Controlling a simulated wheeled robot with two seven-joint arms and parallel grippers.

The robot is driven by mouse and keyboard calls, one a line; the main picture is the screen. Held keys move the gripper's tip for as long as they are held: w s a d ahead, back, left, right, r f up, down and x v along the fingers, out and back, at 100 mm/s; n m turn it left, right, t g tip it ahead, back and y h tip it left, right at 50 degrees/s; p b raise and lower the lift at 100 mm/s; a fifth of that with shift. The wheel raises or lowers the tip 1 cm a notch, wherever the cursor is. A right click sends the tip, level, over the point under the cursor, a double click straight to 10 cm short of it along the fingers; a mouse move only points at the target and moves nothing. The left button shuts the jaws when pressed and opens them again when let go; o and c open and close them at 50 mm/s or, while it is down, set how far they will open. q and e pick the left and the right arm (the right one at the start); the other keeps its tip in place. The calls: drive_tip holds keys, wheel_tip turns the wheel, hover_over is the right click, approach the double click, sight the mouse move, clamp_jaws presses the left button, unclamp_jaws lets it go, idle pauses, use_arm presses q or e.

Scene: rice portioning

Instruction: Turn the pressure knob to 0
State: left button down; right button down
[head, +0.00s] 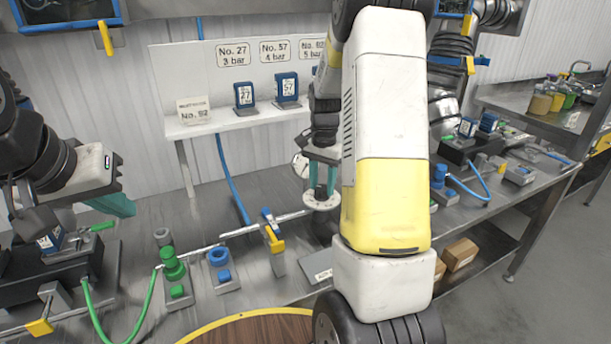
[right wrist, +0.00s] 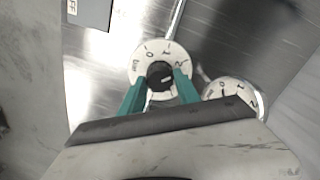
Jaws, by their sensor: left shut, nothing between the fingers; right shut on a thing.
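The pressure knob (right wrist: 160,72) is small and black. It sits at the centre of a round white dial (right wrist: 146,60) marked bar, 0, 1 and 2; in the head view the dial (head: 316,204) lies right of the middle bench. My right gripper (head: 322,182) has its teal fingers down on either side of the knob, shut on it; the fingers also show in the right wrist view (right wrist: 160,84). A pale mark on the knob lies toward its right side, too small to read exactly. My left gripper (head: 122,205) is shut and empty above the bench at left.
A round pressure gauge (right wrist: 240,92) stands beside the dial. A pipe with a yellow-handled valve (head: 273,240) runs left to a green fitting (head: 173,262). My right arm hides much of the bench's right part.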

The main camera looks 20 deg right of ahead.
drive_tip(key=n, duration=0.4)
drive_tip(key=shift+n, duration=0.3)
drive_tip(key=n, duration=0.4)
drive_tip(key=shift+n, duration=0.3)
drive_tip(key=n, duration=0.4)
drive_tip(key=shift+n, duration=0.3)
drive_tip(key=n, duration=0.4)
drive_tip(key=shift+r+n, duration=0.1)
drive_tip(key=shift+n, duration=0.3)
drive_tip(key=c, duration=0.9)
unclamp_jaws()
